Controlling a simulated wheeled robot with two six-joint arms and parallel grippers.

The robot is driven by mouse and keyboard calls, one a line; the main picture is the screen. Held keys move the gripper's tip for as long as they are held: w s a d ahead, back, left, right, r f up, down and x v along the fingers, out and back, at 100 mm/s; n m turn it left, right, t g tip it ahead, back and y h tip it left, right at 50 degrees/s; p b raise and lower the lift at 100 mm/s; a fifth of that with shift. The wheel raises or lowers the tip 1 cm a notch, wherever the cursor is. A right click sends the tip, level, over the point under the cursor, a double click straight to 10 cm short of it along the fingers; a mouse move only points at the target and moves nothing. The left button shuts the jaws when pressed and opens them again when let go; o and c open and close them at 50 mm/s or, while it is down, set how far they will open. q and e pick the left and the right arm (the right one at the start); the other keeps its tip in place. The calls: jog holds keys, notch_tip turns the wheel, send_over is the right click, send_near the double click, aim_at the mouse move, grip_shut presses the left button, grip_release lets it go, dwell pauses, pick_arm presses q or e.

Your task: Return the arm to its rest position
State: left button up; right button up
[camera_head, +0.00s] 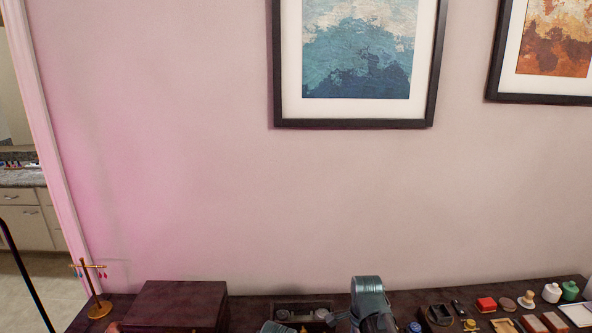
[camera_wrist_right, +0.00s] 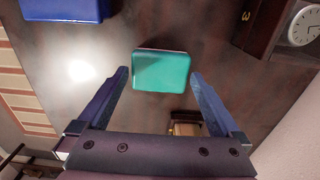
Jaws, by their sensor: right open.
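My right gripper (camera_wrist_right: 160,75) shows in the right wrist view with its two fingers spread apart. A small teal box (camera_wrist_right: 161,71) with rounded corners lies on the dark tabletop (camera_wrist_right: 225,70), in the gap between the fingertips as seen from the wrist. The fingers do not touch its sides, and I cannot tell how far above it they are. In the head view, a grey part of my own arm rises at the bottom centre, and the right gripper's jaws cannot be made out there. My left gripper is not in view.
A dark wooden box (camera_head: 175,303) and a gold jewelry stand (camera_head: 93,290) stand at the left. A dark tray (camera_head: 288,306) lies near centre. The wrist view shows a blue box (camera_wrist_right: 65,9) and clock (camera_wrist_right: 303,27).

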pick_arm(q)
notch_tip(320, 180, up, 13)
jog(key=p, duration=1.3)
pick_arm(e)
notch_tip(320, 180, up, 13)
pick_arm(q)
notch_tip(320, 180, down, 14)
jog(key=b, duration=1.4)
pick_arm(e)
notch_tip(320, 180, down, 14)
jog(key=shift+f, duration=0.1)
pick_arm(q)
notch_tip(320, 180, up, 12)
jog(key=p, duration=1.1)
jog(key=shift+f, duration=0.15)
pick_arm(e)
notch_tip(320, 180, up, 12)
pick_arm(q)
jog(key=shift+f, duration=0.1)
pick_arm(e)
jog(key=shift+s+f, duration=0.1)
jog(key=shift+f, duration=0.05)
